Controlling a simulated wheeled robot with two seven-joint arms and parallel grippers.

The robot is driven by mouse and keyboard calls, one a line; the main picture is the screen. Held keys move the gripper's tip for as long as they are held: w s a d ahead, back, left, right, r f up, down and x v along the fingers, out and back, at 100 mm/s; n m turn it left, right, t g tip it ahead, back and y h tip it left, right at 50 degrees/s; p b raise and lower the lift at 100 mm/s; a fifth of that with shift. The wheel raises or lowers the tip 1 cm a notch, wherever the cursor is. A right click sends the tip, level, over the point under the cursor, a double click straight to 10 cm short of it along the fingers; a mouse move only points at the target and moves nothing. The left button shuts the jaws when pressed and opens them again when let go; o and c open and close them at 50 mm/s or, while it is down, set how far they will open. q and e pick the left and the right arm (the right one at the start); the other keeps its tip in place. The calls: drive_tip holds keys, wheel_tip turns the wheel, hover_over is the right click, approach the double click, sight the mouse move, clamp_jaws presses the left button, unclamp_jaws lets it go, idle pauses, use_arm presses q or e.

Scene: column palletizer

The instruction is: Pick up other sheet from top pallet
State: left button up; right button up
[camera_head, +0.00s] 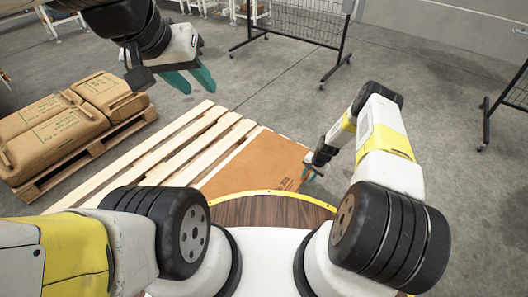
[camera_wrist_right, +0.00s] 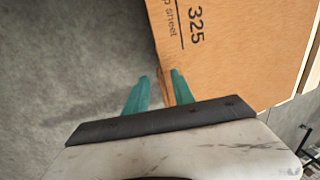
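A brown cardboard sheet (camera_head: 255,164) lies on the wooden slatted pallet (camera_head: 172,150) in front of me. In the right wrist view the printed sheet (camera_wrist_right: 235,50) fills the upper right, and its near corner reaches between my fingers. My right gripper (camera_head: 312,174) is at the sheet's right edge. In its wrist view the green fingers (camera_wrist_right: 158,92) stand apart on either side of that edge, with a gap visible on the left. My left gripper (camera_head: 192,80) is raised at the upper left, fingers apart and empty, away from the sheet.
Brown sacks (camera_head: 52,128) lie on another wooden pallet (camera_head: 85,155) at the left. A black mesh barrier (camera_head: 303,22) stands at the back, and another (camera_head: 515,95) at the right. Grey floor (camera_head: 420,60) is open between the pallets and the barriers.

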drive_tip(key=shift+w+a+f, duration=0.1)
drive_tip(key=shift+f, duration=0.3)
drive_tip(key=shift+c, duration=0.2)
clamp_jaws()
idle(1.0)
